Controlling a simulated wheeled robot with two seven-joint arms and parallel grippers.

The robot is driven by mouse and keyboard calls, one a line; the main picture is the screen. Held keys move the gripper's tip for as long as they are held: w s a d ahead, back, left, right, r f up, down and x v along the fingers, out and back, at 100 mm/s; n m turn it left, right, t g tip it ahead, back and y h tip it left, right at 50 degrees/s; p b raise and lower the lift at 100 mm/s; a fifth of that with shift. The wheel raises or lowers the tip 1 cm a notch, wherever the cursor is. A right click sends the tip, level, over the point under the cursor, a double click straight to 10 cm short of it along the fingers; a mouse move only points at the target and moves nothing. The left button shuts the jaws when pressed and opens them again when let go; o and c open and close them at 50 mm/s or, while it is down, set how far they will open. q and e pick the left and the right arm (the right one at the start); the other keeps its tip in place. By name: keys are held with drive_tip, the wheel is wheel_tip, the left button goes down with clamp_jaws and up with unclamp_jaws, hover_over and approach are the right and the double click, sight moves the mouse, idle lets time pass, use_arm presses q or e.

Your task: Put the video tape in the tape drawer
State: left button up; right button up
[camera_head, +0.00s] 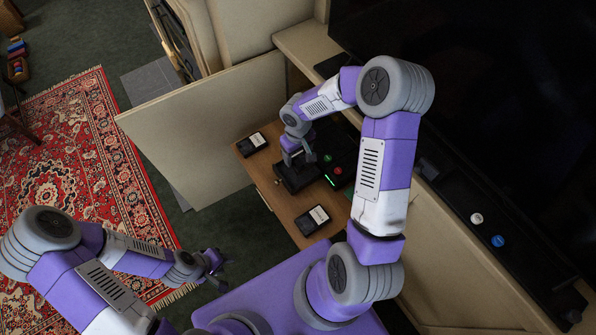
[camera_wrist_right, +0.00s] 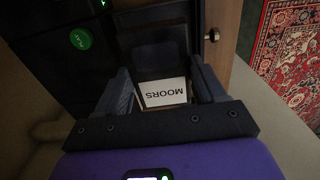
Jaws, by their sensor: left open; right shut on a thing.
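The video tape (camera_wrist_right: 163,92), black with a white label reading MOORS, is between the fingers of my right gripper (camera_wrist_right: 160,82), which is shut on it. In the head view my right gripper (camera_head: 296,160) is over a black open tray (camera_head: 292,182), which juts from a black player; the wrist view shows the dark tray (camera_wrist_right: 152,45) just beyond the tape. I cannot tell whether the tape touches the tray. I take this tray as the tape drawer. My left gripper (camera_head: 217,268) is open and empty, away from the cabinet.
The player has a green button (camera_wrist_right: 82,39) and a red button (camera_head: 338,170). Two other labelled tapes (camera_head: 252,144) (camera_head: 313,219) lie on the wooden shelf (camera_head: 285,212). An open cabinet door (camera_head: 200,130) stands to the left. A large dark screen (camera_head: 490,100) is at right.

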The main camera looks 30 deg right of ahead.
sight(298, 157)
wheel_tip(298, 157, down, 8)
drive_tip(key=shift+r+b, duration=0.15)
drive_tip(key=shift+b, duration=1.05)
drive_tip(key=o, duration=0.9)
wheel_tip(298, 157, up, 12)
drive_tip(key=p, duration=0.4)
